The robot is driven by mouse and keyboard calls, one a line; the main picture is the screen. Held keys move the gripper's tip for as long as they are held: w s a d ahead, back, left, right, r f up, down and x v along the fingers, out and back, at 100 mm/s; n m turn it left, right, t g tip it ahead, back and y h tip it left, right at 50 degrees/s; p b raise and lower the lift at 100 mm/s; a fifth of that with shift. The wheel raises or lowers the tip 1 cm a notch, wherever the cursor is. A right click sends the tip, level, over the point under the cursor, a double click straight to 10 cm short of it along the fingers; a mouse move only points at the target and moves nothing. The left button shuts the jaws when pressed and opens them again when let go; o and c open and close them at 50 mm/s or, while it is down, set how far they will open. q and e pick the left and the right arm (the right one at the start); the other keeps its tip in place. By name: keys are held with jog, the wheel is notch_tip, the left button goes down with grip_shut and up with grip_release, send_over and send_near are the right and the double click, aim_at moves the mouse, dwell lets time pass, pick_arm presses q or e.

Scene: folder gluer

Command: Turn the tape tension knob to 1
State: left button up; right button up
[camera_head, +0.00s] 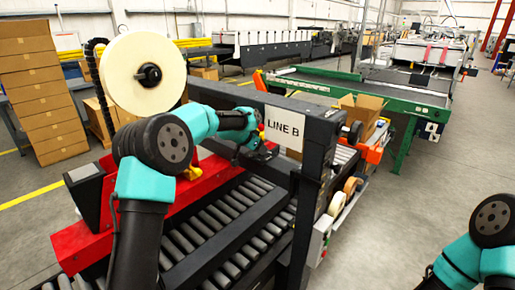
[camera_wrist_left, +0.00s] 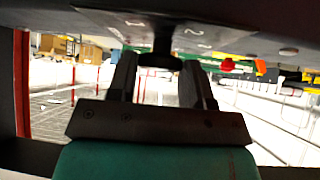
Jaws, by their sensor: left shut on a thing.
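The tape tension knob (camera_wrist_left: 160,58) is black and sits between the two fingers of my left gripper (camera_wrist_left: 160,75) in the left wrist view. The gripper is shut on it. The knob is on a dark grey panel (camera_wrist_left: 95,18) with small pale marks, some like digits, around it; I cannot tell which mark it points to.
A large tape roll (camera_head: 125,85) stands above the red head. The LINE B sign (camera_head: 284,133) hangs on the dark frame close to my left gripper. Rollers (camera_head: 205,235) lie below. A red button (camera_wrist_left: 228,65) shows right of the knob in the wrist view.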

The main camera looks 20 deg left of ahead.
pick_arm(q)
jog(key=shift+s+f+n+y, duration=0.1)
jog(key=shift+n+y, duration=0.4)
jog(key=shift+n, duration=0.1)
jog(key=shift+d+n+t+y, duration=0.1)
jog(key=shift+n+t+y, duration=0.45)
jog(key=shift+n, duration=0.35)
jog(key=o, duration=0.9)
jog(key=shift+r, duration=0.2)
jog(key=v, duration=1.7)
jog(key=shift+s+r, duration=0.1)
